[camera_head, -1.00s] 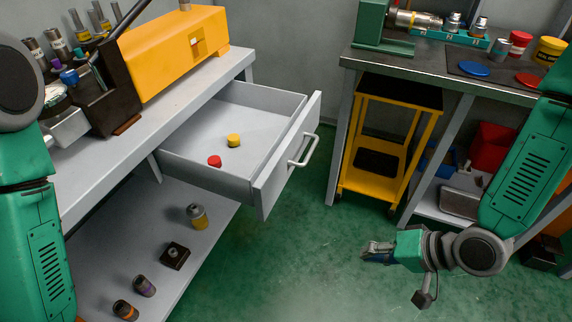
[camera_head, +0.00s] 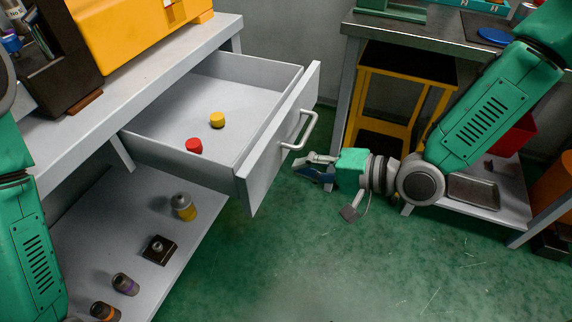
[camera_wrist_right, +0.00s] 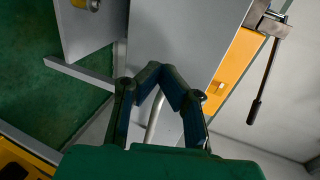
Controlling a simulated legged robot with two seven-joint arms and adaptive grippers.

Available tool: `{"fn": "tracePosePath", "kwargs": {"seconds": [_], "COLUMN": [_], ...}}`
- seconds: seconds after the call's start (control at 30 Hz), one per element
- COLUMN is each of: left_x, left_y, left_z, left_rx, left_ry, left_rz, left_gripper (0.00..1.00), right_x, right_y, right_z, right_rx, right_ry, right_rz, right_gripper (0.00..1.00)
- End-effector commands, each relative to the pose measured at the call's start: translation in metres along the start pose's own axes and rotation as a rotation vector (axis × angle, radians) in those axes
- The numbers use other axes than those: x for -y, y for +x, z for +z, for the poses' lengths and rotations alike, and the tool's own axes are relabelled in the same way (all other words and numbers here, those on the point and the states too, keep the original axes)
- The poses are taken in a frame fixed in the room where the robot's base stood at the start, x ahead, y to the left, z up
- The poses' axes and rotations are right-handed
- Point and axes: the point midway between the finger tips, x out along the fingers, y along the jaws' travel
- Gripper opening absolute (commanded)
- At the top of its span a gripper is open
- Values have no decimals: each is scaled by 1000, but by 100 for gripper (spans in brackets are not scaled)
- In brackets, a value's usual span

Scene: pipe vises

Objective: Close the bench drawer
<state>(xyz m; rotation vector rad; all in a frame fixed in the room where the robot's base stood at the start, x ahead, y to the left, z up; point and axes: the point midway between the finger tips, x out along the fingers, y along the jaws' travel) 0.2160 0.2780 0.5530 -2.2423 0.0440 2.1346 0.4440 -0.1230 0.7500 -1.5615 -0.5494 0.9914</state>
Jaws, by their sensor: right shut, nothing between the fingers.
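The bench drawer (camera_head: 265,155) is open, pulled well out of the grey workbench (camera_head: 150,75) on the left. Its pale bar handle (camera_head: 309,130) is on the front panel. A red cap (camera_head: 194,146) and a yellow cap (camera_head: 217,120) lie inside. My right gripper (camera_head: 304,166) is just to the right of the drawer front, near the handle's lower end, shut and empty. In the right wrist view, the gripper (camera_wrist_right: 160,70) has its fingertips together in front of a grey panel, and the handle (camera_wrist_right: 153,118) shows behind the fingers. My left gripper is out of view.
A yellow toolbox (camera_head: 130,35) stands on the workbench. Its lower shelf (camera_head: 110,225) holds several small parts. Green floor is clear in front of the drawer.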

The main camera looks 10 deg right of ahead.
Motion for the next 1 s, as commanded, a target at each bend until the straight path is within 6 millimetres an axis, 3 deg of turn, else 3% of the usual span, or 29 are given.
{"fn": "tracePosePath", "kwargs": {"seconds": [0.2, 0.77, 1.0], "left_x": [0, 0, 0], "left_y": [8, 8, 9], "left_z": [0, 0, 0], "left_rx": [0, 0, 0], "left_ry": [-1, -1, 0], "left_rz": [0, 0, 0], "left_gripper": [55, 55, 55], "right_x": [9, 12, 19], "right_y": [28, 35, 58], "right_z": [1, 0, 1], "right_rx": [1, 1, 2], "right_ry": [-4, -2, -3], "right_rz": [3, 0, 1], "right_gripper": [0, 0, 0]}}
